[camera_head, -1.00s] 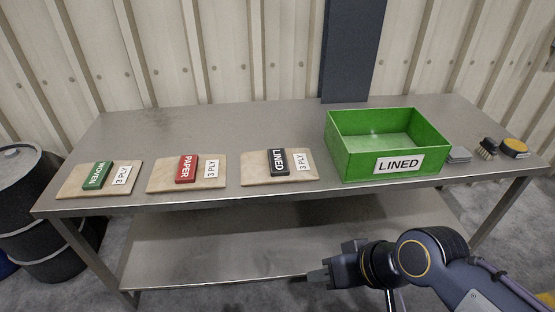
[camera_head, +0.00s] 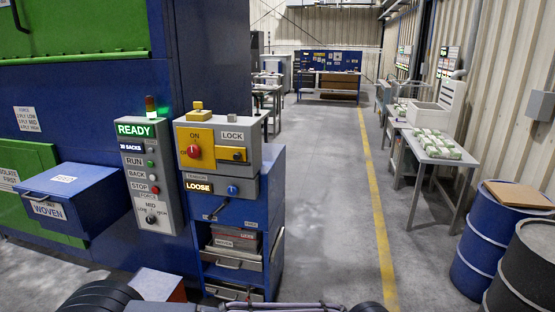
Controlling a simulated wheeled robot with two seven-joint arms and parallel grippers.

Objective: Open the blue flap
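A blue box-like cover (camera_head: 72,190) juts from the blue machine at the left. It has a handle along its upper front edge, a label reading WOVEN on its front and a small label on top. It looks closed, but I cannot tell for sure that it is the blue flap. Dark parts of my own arms show along the bottom edge. No gripper fingers are visible, so both grippers are out of view.
A grey control panel (camera_head: 152,180) reading READY stands right of the cover. Beside it is a yellow switch box (camera_head: 197,148) on a blue cabinet (camera_head: 237,206). A clear aisle with a yellow line (camera_head: 382,225) runs ahead. Barrels (camera_head: 492,232) stand at right.

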